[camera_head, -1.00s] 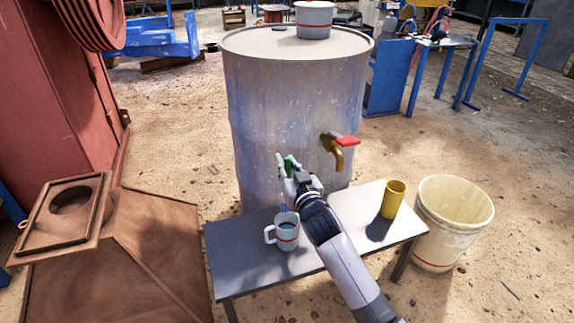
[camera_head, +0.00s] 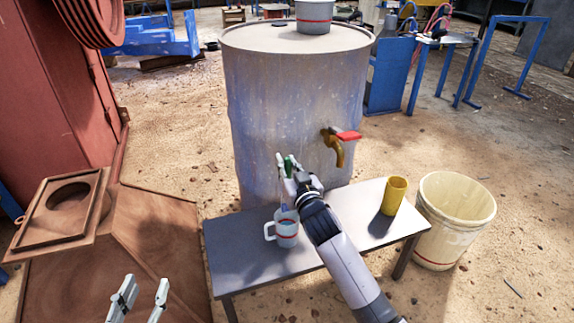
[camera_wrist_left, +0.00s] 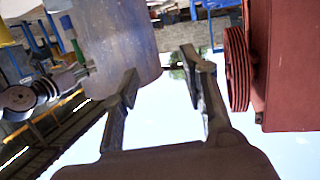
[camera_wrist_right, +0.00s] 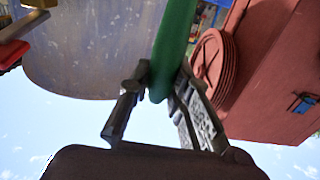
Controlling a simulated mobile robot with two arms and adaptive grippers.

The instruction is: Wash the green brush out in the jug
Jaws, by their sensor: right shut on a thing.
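The green brush (camera_head: 289,163) is held upright in my right gripper (camera_head: 287,172), whose fingers are shut on its handle. The green handle (camera_wrist_right: 174,45) also shows between the fingers in the right wrist view. A bluish lower end of the brush shows at the mouth of the jug (camera_head: 287,229); I cannot tell how deep it reaches.
The grey bench (camera_head: 240,262) also carries a yellow cup (camera_head: 395,196). Behind it stands a large drum (camera_head: 290,110) with a red-handled tap (camera_head: 340,142) and a pot (camera_head: 314,15) on top. A cream bucket (camera_head: 455,220) stands right of the bench. Rusty metalwork (camera_head: 150,240) is at left.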

